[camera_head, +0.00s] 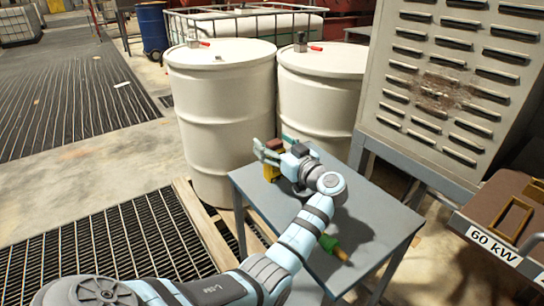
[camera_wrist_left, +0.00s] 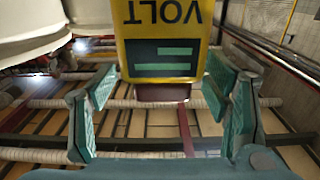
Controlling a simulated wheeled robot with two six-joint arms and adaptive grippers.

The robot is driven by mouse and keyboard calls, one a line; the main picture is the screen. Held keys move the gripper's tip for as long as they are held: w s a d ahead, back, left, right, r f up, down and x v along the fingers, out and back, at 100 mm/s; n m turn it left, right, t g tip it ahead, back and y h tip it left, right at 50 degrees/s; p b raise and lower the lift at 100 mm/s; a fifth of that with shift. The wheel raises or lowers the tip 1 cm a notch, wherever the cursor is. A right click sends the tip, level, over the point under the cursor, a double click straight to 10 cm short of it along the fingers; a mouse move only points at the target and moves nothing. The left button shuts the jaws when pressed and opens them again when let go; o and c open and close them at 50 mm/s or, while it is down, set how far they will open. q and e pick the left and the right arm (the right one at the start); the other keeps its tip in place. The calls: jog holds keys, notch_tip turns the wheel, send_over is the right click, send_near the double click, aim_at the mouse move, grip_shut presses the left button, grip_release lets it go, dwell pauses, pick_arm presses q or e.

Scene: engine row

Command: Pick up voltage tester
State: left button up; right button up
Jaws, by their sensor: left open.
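The voltage tester (camera_head: 271,171) is a yellow block with a dark red-brown top, upright at the far left edge of the small grey table (camera_head: 362,226). In the left wrist view the tester (camera_wrist_left: 163,25) appears upside down, with "VOLT" lettering and a dark panel with green bars. My left gripper (camera_head: 272,149) is at the tester's upper part, its teal fingers spread. In the left wrist view the open fingers (camera_wrist_left: 163,85) lie on either side of the tester's dark end, with visible gaps. My right gripper is not in view.
A green-and-yellow object (camera_head: 333,246) lies on the table near my left forearm. Two white drums (camera_head: 222,110) (camera_head: 322,95) stand close behind the table. A louvred metal cabinet (camera_head: 446,90) and a "60 kW" sign (camera_head: 493,246) are at the right. Floor at left is open.

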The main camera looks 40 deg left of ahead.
pick_arm(q)
jog(key=shift+s+d+r, duration=0.1)
jog(key=shift+s+d, duration=0.05)
jog(key=shift+s, duration=0.1)
jog(key=c, duration=0.5)
grip_shut()
jog(key=shift+w+r, duration=0.1)
